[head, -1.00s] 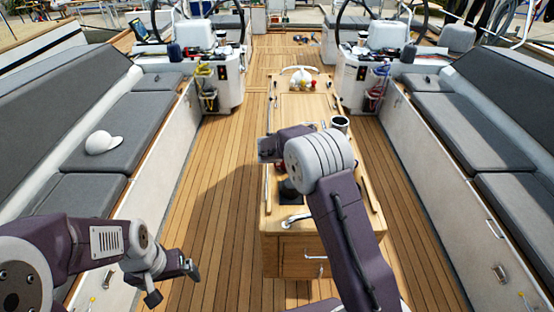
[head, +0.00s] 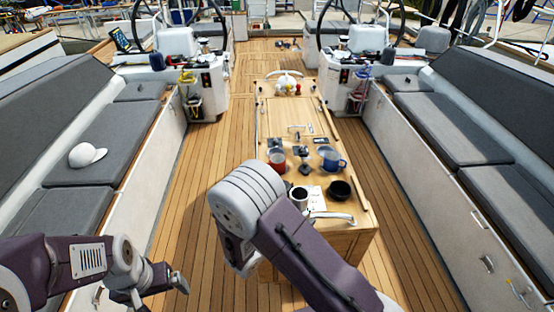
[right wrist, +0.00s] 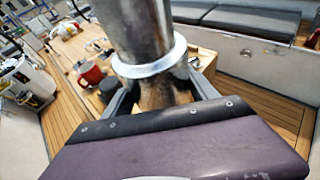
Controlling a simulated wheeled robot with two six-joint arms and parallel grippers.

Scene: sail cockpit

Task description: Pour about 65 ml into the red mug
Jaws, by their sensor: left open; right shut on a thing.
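The red mug (head: 277,160) stands upright on the wooden cockpit table (head: 272,115), left of the blue mug (head: 331,161). It also shows at the left of the right wrist view (right wrist: 91,76). My right gripper (right wrist: 162,88) is shut on a shiny metal vessel (right wrist: 140,30) with a pale collar. In the right wrist view the vessel rises out of the top of the picture, so its mouth and contents are hidden. My left gripper (head: 164,287) is open and empty over the deck at lower left.
A dark cup (head: 299,198) and a black bowl (head: 340,190) stand at the table's near end, by a metal rail (head: 333,216). Small dark items lie around the mugs. Benches line both sides; a white cap (head: 86,155) lies on the left one. The deck beside the table is clear.

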